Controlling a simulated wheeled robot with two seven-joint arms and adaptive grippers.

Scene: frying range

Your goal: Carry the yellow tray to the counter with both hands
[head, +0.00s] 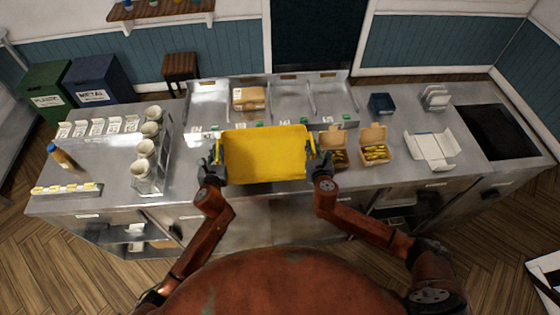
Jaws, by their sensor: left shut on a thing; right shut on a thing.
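The yellow tray (264,153) is in the middle of the head view, at the front part of the metal counter (385,181). My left gripper (216,158) is shut on the tray's left side. My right gripper (316,157) is shut on its right side. The tray looks roughly level and empty. It covers part of the counter, and I cannot tell whether it touches the surface or is held just above it.
Right of the tray stand open cartons (375,145) with yellow contents and an unfolded white box (434,148). Behind is a brown box (249,98) in a divided section. Left are a cup rack (147,170) and a bottle (61,156). A dark blue container (381,103) stands back right.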

